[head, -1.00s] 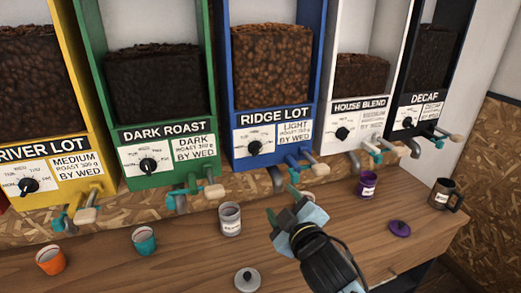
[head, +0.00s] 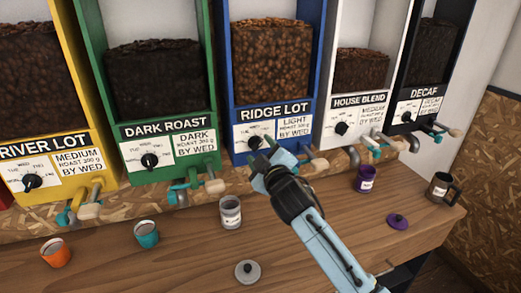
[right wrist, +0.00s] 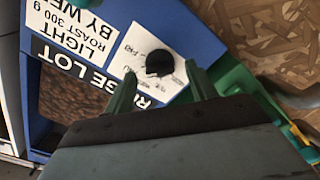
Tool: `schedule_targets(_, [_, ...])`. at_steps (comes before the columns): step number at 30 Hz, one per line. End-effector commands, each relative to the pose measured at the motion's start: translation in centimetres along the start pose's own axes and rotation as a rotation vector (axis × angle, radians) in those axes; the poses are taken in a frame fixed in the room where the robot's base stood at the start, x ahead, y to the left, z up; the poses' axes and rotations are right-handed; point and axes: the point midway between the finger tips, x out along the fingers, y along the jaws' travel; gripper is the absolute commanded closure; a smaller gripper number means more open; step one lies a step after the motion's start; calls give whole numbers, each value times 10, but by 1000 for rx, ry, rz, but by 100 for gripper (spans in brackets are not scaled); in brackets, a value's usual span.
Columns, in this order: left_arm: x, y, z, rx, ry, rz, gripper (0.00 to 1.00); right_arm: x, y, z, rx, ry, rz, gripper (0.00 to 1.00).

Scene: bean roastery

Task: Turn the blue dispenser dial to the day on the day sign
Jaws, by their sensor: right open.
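The blue dispenser (head: 226,110) is labelled RIDGE LOT. Its black dial (head: 254,142) sits on a white day panel; the gripper partly covers this area in the head view. The sign card (head: 296,127) beside it reads LIGHT ROAST 300 g BY WED. My right gripper (head: 261,150) is open in front of the dial. In the right wrist view the dial (right wrist: 160,63) lies between and just beyond the two green fingertips (right wrist: 162,80), with a gap on both sides. I cannot tell which day its pointer marks. My left gripper is out of view.
Green (head: 140,104), yellow, white (head: 343,80) and black dispensers flank the blue one, with spouts and levers protruding below. Cups, including a grey jar (head: 230,212) and purple cup (head: 366,179), stand on the wooden counter (head: 330,215) with two loose lids.

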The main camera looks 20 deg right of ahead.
Motion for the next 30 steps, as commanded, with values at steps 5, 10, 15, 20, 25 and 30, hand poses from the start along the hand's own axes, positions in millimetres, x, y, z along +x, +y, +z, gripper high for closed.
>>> schedule_targets(5, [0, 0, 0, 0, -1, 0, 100, 8, 0, 0, 0, 0, 0, 44])
schedule_targets(10, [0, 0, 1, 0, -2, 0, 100, 8, 0, 0, 0, 0, 0, 44])
schedule_targets(15, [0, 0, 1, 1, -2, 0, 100, 8, 0, 0, 0, 0, 0, 54])
schedule_targets(20, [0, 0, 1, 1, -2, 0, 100, 8, 0, 0, 0, 0, 0, 75])
schedule_targets(25, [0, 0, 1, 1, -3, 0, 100, 8, 0, 0, -1, 0, -1, 88])
schedule_targets(30, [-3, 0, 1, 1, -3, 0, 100, 8, 0, 0, -23, 0, -1, 88])
